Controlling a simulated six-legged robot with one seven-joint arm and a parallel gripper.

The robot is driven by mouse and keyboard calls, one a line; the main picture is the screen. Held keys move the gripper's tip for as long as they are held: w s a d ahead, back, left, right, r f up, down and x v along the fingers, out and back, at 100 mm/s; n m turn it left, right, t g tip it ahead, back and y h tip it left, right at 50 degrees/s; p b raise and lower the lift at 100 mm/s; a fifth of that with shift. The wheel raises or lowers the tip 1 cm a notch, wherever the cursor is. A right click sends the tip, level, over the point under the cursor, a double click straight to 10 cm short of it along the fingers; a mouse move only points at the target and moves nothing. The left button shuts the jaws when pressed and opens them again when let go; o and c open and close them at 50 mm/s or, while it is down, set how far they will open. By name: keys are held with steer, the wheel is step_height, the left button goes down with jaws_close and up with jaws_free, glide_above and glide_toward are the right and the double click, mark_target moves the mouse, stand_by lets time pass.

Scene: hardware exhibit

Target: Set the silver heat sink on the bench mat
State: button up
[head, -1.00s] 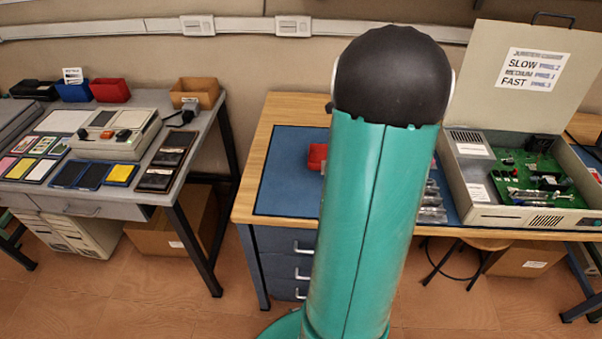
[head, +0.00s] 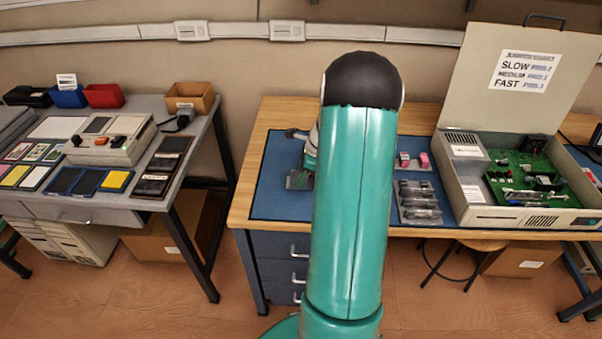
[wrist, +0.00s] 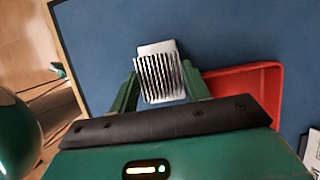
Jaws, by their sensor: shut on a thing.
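The silver heat sink (wrist: 160,76), a finned block, is between the two fingers of my gripper (wrist: 162,88) in the wrist view. The gripper is shut on it. The blue bench mat (wrist: 105,35) lies under it in that view; I cannot tell whether the heat sink touches the mat. In the head view the mat (head: 270,198) covers the left part of the wooden bench, and my arm hides its middle. A small grey shape beside my arm, low over the mat, may be the gripper end with the heat sink.
A red tray (wrist: 262,80) is close to the right finger. Right of my arm are pink items (head: 414,160), clear-packed parts (head: 418,200) and an open case with a green board (head: 535,180). The mat's left part is clear. A grey table (head: 195,150) stands left.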

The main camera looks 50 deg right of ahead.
steer(key=shift+f, duration=0.15)
steer(key=o, duration=0.8)
steer(key=v, duration=1.2)
steer(key=w+a+r+n+h, duration=0.1)
steer(key=a+r+n, duration=0.5)
steer(key=a, duration=0.5)
steer(key=w+a+r+n+h, duration=0.1)
steer(key=a+r+n, duration=0.5)
steer(key=a, duration=0.5)
steer(key=s+a+r+n, duration=0.1)
steer(key=s+a+n, duration=0.3)
steer(key=a+n, duration=0.1)
steer(key=s+a+r+n+t, duration=0.1)
steer(key=s+a+n, duration=0.3)
steer(key=a, duration=0.3)
steer(key=s+a+r+n+t, duration=0.1)
steer(key=s+a+n, duration=0.3)
steer(key=a+n, duration=0.2)
steer(key=shift+a+n+h, duration=0.25)
steer(key=shift+n+h, duration=0.15)
steer(key=shift+n, duration=0.2)
